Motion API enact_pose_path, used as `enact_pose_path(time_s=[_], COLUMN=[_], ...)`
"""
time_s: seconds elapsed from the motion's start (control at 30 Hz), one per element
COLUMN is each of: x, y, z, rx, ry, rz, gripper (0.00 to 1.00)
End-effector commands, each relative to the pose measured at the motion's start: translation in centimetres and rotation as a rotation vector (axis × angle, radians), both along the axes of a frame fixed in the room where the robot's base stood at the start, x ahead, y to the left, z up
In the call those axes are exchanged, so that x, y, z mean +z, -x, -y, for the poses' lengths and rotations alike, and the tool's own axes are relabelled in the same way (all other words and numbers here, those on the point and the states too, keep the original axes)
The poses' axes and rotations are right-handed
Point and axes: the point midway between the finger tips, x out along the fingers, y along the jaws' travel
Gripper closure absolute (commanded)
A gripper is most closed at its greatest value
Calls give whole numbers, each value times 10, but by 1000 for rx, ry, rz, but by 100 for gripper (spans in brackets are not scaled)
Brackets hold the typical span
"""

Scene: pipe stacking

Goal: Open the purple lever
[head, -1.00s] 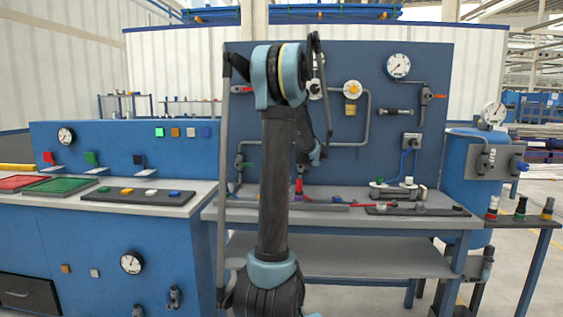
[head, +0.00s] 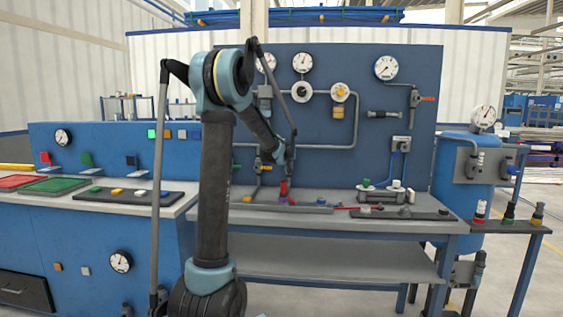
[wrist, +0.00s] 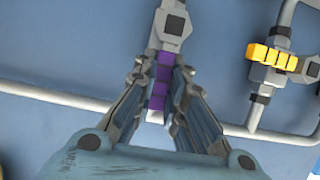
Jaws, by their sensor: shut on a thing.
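The purple lever (wrist: 161,80) hangs down from a grey valve body (wrist: 172,24) in the wrist view. My gripper (wrist: 160,88) is around it, with one finger on each side, shut on the lever. The lever's lower end and a pale tip show between the fingers. In the head view my forearm reaches toward the blue panel (head: 400,150). I cannot make out the purple lever there.
Gauges (head: 386,67) and pipes cover the panel. Pipe parts lie on the workbench (head: 330,226) below it. A blue tank (head: 460,160) stands at the right.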

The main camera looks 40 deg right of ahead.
Motion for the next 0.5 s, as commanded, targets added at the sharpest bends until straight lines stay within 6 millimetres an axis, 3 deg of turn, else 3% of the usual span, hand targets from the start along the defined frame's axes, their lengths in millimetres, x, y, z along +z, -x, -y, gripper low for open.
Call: enact_pose_path(time_s=[0.37,0.4,0.5], x=[-1,-1,-1], y=[1,1,1], z=[-1,-1,0], rx=[2,2,1], ry=[1,1,1], rz=[-5,-5,-5], gripper=[100,84,68])
